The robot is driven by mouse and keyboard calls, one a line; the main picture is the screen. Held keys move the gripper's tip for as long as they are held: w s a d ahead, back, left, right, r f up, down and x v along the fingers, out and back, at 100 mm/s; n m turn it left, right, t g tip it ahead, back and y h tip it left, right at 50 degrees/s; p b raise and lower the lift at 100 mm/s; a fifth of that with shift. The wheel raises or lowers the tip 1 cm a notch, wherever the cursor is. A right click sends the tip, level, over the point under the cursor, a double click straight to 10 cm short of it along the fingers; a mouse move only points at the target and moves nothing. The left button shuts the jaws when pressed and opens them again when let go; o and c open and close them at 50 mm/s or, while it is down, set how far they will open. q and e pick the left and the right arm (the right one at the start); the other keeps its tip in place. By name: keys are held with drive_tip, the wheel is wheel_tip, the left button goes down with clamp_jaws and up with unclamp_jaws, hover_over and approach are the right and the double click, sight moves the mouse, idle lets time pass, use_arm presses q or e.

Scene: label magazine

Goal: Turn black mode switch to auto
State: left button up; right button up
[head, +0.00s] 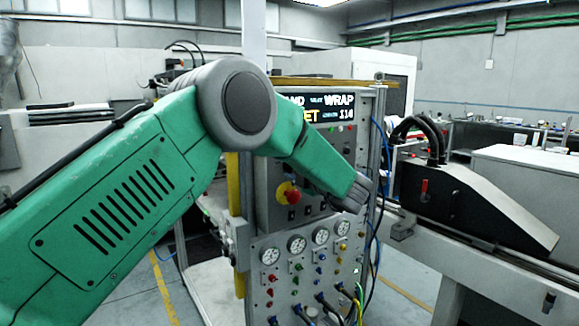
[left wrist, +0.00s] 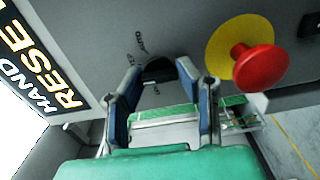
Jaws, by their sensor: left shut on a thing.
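The black mode switch (left wrist: 160,72) is on the grey panel face in the left wrist view, with small lettering around it that is hard to read. My left gripper (left wrist: 164,82) has its two blue-grey fingers on either side of the switch and is shut on it. In the head view my left gripper (head: 354,194) is at the right part of the control panel (head: 272,172), and the arm and gripper hide the switch there. The switch's pointing direction cannot be told. My right gripper is not in view.
A red emergency button (head: 290,193) on a yellow disc sticks out near the gripper; it also shows in the left wrist view (left wrist: 260,67). A lit display (head: 340,109) is above. Gauges (head: 297,244), small knobs and cables are below. A black machine (head: 465,205) stands right.

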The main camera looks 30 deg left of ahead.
use_arm(q)
drive_tip(key=m, duration=0.1)
drive_tip(key=m+p, duration=0.1)
drive_tip(key=m, duration=0.2)
drive_tip(key=shift+d+f+p, duration=0.3)
drive_tip(key=shift+f+p, duration=0.1)
drive_tip(key=m+p, duration=0.2)
drive_tip(key=m, duration=0.1)
drive_tip(key=shift+m, duration=0.3)
drive_tip(key=m+p, duration=0.2)
drive_tip(key=m, duration=0.2)
drive_tip(key=shift+d, duration=0.15)
drive_tip(key=shift+m+p, duration=0.55)
drive_tip(key=shift+m, duration=0.25)
drive_tip(key=shift+r, duration=0.1)
drive_tip(key=o, duration=1.1)
drive_tip(key=shift+o, duration=0.2)
drive_tip(key=shift+r, duration=0.1)
